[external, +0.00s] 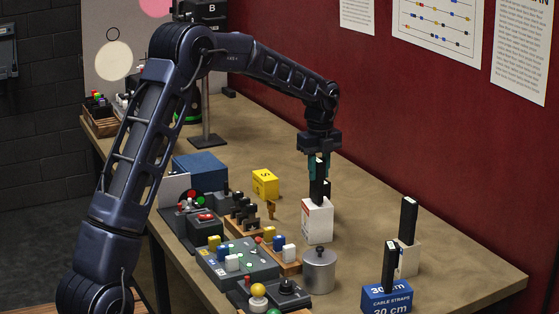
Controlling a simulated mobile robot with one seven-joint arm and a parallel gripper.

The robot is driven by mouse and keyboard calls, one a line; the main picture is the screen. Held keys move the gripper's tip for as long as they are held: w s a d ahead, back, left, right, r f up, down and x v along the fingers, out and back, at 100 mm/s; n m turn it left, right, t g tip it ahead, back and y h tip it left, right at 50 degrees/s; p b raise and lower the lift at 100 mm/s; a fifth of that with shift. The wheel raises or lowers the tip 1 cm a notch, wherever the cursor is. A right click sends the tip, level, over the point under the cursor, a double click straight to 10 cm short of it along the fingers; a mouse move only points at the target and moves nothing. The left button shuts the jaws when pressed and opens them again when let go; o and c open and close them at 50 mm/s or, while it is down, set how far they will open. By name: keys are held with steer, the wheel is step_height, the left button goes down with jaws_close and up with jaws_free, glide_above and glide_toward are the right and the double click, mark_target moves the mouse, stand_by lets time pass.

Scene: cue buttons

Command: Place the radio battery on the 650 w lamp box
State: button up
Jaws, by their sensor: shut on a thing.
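My gripper (319,172) points straight down, its teal fingers shut on a black upright block, which I take to be the radio battery (318,192). The battery is directly over a white box (317,222) with a small red mark; whether it touches the top is hard to tell. A second white box (408,259) stands at the right with a black block (408,220) upright on it. A blue box marked 30 cm cable straps (387,298) carries another black block (390,265). The lamp wattage print is too small to read on either white box.
A blue box (201,172) stands farther left. The table (460,270) is clear at the right and along the red wall.

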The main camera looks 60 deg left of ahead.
steer(key=shift+f, duration=0.25)
steer(key=shift+f, duration=0.15)
steer(key=o, duration=1)
step_height(320, 180, up, 12)
steer(key=shift+f, duration=0.2)
steer(key=shift+r, duration=0.35)
